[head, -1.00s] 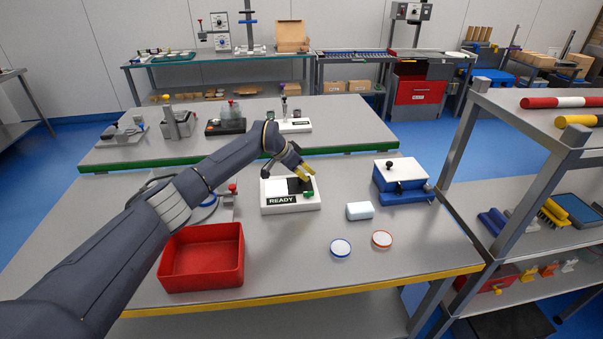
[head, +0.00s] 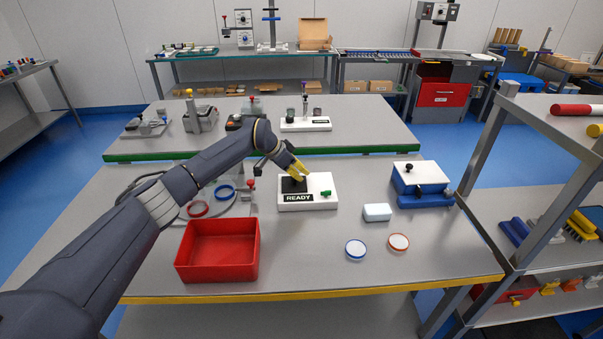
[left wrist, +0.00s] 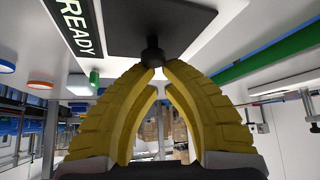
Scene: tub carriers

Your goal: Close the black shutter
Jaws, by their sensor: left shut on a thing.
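The black shutter (head: 290,185) is a flat dark plate on the left part of the top of a white box (head: 318,204), behind its READY label (head: 298,198). In the left wrist view the shutter (left wrist: 190,25) carries a dark knob (left wrist: 152,48). My left gripper (head: 298,173) has its yellow fingers shut on this knob; the fingertips (left wrist: 154,66) meet around it in the wrist view. What lies under the plate is hidden. My right gripper is in neither view.
A green knob (head: 326,193) sits on the box's right part. A red tray (head: 218,276) is in front on the left. Table around the lids is clear.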

